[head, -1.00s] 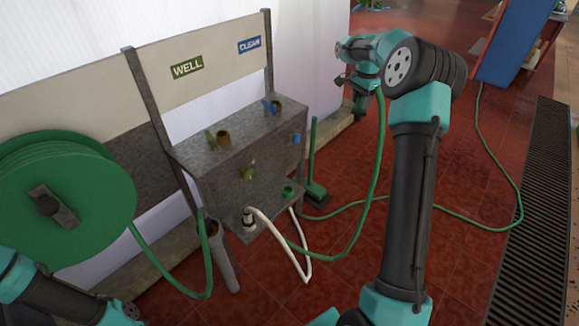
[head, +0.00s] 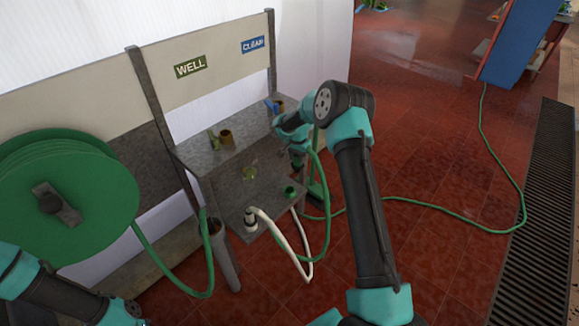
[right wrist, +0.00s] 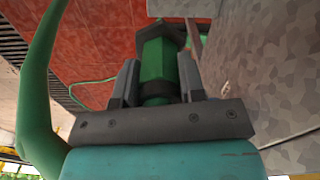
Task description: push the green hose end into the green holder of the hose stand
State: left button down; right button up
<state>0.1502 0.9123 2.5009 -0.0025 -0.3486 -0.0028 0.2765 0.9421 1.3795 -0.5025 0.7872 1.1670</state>
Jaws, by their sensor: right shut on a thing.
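The grey metal hose stand (head: 240,185) has a lower shelf with a green holder (head: 291,191) near its right end. My right gripper (head: 298,158) is close to the stand's right side, above the green holder. It is shut on the green hose end (right wrist: 156,62), which sits between both fingers in the right wrist view. The hose end's tip points away from the wrist, near the stand's grey face. The green hose (head: 327,205) loops down from the gripper. Whether the tip touches the holder is hidden. My left gripper is out of view; only part of that arm shows.
A green hose reel (head: 60,200) is at far left. Brass fittings with green and blue levers stand on the upper shelf.

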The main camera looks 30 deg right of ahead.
jog(key=shift+n, duration=0.4)
jog(key=a+f, duration=0.3)
jog(key=shift+w+a+f, duration=0.25)
jog(key=shift+a+f, duration=0.05)
jog(key=shift+f, duration=0.05)
jog(key=shift+f, duration=0.15)
jog(key=shift+f, duration=2.2)
jog(key=shift+f, duration=0.6)
jog(key=shift+f, duration=0.35)
jog(key=shift+f, duration=0.65)
jog(key=shift+f, duration=0.35)
jog(key=shift+f, duration=0.5)
